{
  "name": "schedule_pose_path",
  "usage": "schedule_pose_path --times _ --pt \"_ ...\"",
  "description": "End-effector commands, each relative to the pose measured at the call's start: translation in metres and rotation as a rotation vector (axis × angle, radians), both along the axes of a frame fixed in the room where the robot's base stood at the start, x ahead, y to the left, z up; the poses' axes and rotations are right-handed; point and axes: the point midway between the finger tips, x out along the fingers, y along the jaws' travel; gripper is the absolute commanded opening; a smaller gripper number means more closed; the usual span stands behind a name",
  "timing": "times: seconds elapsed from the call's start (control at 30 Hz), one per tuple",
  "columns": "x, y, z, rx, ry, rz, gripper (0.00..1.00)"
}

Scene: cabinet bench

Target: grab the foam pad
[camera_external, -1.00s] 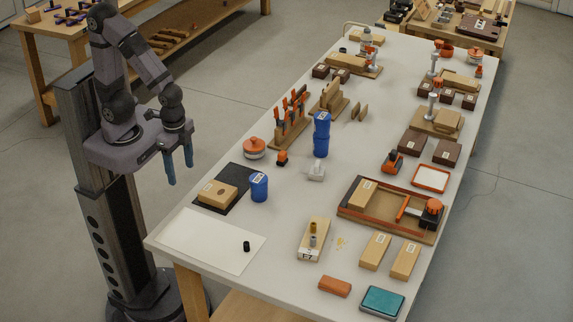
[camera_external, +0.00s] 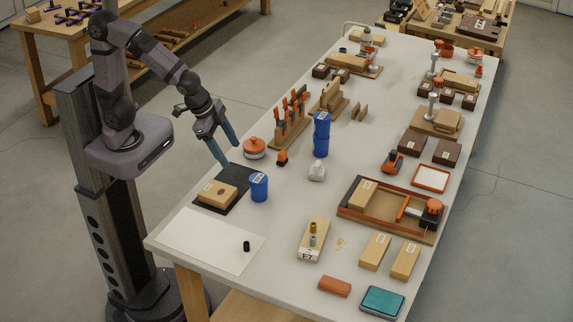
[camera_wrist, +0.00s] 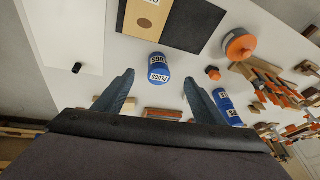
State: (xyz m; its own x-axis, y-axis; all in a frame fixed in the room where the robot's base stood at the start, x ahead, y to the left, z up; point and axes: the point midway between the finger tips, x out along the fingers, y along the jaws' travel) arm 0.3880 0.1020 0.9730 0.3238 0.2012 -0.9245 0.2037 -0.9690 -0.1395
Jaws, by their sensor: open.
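I cannot tell for sure which thing is the foam pad. A teal, dark-rimmed rectangular pad (camera_external: 382,302) lies flat at the table's near right corner. A plain orange-brown block (camera_external: 335,286) lies just left of it. Neither can be made out in the wrist view. My gripper (camera_external: 228,152) is open and empty above the table's left edge, near the black mat and far from both. In the wrist view its spread fingers (camera_wrist: 159,77) frame a blue cup labelled PLUGS (camera_wrist: 158,66), which is beyond them and not held.
A tan block (camera_external: 216,193) sits on the black mat (camera_external: 240,177), beside the blue cup (camera_external: 259,187). A tool rack (camera_external: 289,130), stacked blue cups (camera_external: 321,135) and an orange-rimmed tray (camera_external: 350,211) stand farther right. The white sheet (camera_external: 205,243) is mostly clear.

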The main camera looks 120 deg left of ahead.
Motion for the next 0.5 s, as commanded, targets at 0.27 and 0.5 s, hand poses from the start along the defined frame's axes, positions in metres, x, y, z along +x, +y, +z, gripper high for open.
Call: schedule_pose_path --times 0.27,0.5 --pt "0.091 0.121 -0.001 0.124 -0.397 0.082 0.64" --pt "0.126 0.174 0.009 0.122 -0.641 0.041 0.64"
